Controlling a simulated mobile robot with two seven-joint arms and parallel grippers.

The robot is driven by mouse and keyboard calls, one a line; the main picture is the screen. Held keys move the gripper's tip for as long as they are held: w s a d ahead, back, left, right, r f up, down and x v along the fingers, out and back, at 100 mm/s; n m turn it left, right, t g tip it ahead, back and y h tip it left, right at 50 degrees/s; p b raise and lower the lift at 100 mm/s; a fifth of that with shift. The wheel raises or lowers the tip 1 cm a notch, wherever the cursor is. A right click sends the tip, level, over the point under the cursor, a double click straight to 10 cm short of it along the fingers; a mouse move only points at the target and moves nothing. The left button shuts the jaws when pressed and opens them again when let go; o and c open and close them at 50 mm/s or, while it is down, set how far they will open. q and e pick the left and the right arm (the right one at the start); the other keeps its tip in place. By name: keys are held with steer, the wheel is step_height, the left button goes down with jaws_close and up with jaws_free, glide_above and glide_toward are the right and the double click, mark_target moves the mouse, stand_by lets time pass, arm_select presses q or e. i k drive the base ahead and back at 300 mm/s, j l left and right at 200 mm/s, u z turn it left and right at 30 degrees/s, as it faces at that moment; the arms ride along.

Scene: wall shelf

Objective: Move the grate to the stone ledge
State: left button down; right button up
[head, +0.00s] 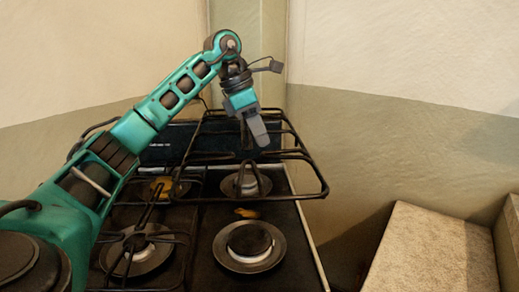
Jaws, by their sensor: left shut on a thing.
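The black wire grate (312,166) is raised above the right half of the stove, tilted a little. My left gripper (262,138) comes in from the left and is shut on the grate near its middle. The fingers hide the exact spot where they grip. The stone ledge (430,255), pale and rough-topped, stands at the lower right, apart from the stove. My right gripper is not in view.
The stove (305,250) has several burners. The front right burner (249,244) and rear right burner (246,184) are uncovered. Another grate (185,240) lies over the left burners. A gap separates stove and ledge. Walls stand behind and to the right.

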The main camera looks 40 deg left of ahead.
mark_target(436, 274)
steer(key=i+l+z, duration=0.55)
steer(key=l+z, duration=0.2)
